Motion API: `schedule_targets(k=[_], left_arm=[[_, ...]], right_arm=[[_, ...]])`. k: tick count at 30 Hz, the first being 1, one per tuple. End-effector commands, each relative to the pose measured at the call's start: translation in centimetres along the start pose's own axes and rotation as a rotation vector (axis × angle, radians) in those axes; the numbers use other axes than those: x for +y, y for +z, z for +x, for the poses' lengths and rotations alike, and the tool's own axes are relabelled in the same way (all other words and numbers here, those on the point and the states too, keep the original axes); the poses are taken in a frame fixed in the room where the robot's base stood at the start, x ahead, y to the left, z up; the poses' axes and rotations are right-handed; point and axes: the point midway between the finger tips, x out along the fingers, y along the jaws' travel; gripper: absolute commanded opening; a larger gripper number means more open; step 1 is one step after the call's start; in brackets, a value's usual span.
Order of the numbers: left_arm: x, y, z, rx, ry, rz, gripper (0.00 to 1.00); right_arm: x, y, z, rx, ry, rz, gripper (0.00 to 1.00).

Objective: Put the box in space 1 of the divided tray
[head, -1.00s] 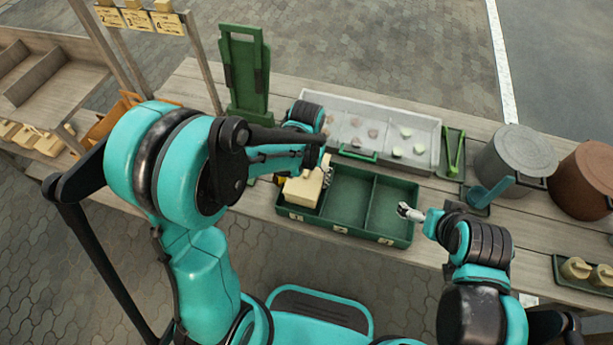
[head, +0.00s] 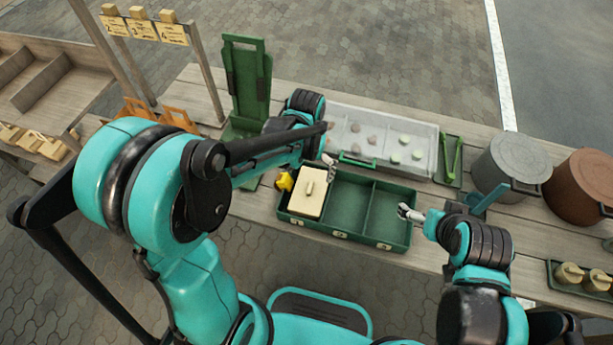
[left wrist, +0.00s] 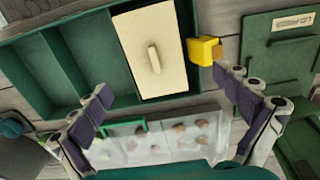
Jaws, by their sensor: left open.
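The cream box (head: 309,198) with a raised handle on its lid sits in the left compartment of the green divided tray (head: 342,236). The tray's front labels are too small to read surely. In the left wrist view the box (left wrist: 146,30) fills the end compartment, and the other compartments are empty. My left gripper (head: 309,168) is open and apart from the box, at the tray's back side. Its two fingers are spread wide in the left wrist view (left wrist: 165,95). My right gripper (head: 408,213) is at the tray's right end; its jaw opening is unclear.
A yellow block (head: 285,181) lies beside the tray's left end. A clear-lidded bin (head: 428,150) with small round pieces stands behind. A green stand (head: 247,80) is at the back left, and a grey pot (head: 512,158) and brown pot (head: 590,180) at the right.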

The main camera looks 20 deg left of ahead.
Motion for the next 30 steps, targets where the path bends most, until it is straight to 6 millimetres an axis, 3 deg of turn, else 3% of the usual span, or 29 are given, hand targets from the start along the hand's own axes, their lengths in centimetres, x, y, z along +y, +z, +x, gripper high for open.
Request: schedule_targets(k=[1,6,14,17,24,30], left_arm=[[0.0,0.0,-1.6,0.000,0.000,0.000,1.00],[0.0,0.0,-4.7,0.000,0.000,0.000,1.00],[-0.2,0.4,-7.0,0.019,0.001,-0.002,1.00],[-0.7,1.5,-8.2,0.077,0.005,-0.005,1.00],[-2.7,6.1,-11.7,0.330,0.008,-0.021,1.00],[-3.8,9.2,-12.5,0.520,-0.002,-0.031,1.00]], right_arm=[[0.0,-0.5,-0.7,0.000,0.000,0.000,1.00],[0.0,-1.1,-1.5,0.000,0.000,0.000,1.00],[0.0,-1.3,-1.8,0.000,0.000,0.000,1.00],[0.0,-1.3,-1.8,0.000,0.000,0.000,1.00],[0.0,-1.3,-1.8,0.000,0.000,0.000,1.00],[0.0,-1.3,-1.8,0.000,0.000,0.000,1.00]])
